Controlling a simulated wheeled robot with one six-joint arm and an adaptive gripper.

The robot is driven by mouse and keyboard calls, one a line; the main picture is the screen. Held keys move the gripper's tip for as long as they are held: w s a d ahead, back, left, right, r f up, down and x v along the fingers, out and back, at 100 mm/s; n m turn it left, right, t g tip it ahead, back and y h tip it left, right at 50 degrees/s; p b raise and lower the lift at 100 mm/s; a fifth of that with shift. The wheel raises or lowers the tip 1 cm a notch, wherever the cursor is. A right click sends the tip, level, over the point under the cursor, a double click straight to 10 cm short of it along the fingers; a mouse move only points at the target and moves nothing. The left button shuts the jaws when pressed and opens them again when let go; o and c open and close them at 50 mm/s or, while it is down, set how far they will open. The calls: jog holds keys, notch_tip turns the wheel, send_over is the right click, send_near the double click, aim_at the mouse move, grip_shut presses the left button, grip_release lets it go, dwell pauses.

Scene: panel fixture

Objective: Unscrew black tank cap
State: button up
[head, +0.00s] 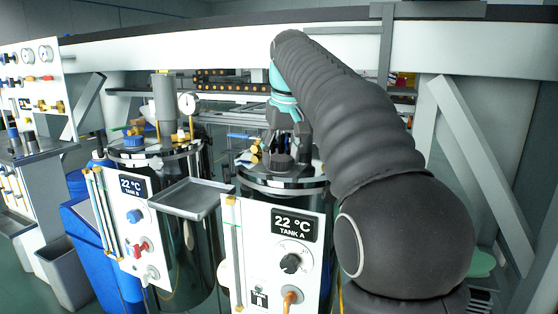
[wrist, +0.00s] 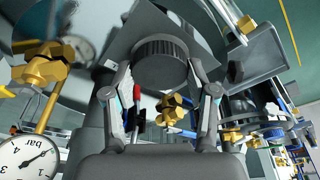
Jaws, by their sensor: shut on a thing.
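The black tank cap (wrist: 162,58) is round with a ribbed rim and shows between my fingertips in the wrist view. My gripper (wrist: 160,72) is shut on it, one finger on each side. In the head view my gripper (head: 284,142) points down over the lid of tank A (head: 262,184), at the cap's place. The cap itself is small and mostly hidden there by the fingers. I cannot tell whether it is still seated or turned. The front panel of tank A (head: 262,262) reads 22 °C.
A metal tray (head: 186,200) juts out between tank A and tank B (head: 180,245). Brass fittings (wrist: 42,66) and a pressure gauge (wrist: 28,158) lie close to my gripper. Tank B carries a blue cap (head: 133,141), a grey cylinder (head: 164,98) and a gauge (head: 188,103).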

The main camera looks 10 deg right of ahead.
jog(key=shift+n+y+p, duration=0.4)
jog(key=shift+n+p, duration=0.25)
jog(key=shift+n, duration=0.75)
jog(key=shift+d+n+p, duration=0.1)
jog(key=shift+n+p, duration=0.25)
jog(key=shift+n, duration=0.05)
jog(key=shift+f+n+g+y, duration=0.1)
jog(key=shift+n+g+y, duration=0.2)
jog(key=shift+n, duration=0.8)
jog(key=shift+n, duration=0.3)
jog(key=shift+n+g+y, duration=0.3)
jog(key=shift+n+y, duration=0.1)
jog(key=shift+n, duration=1.2)
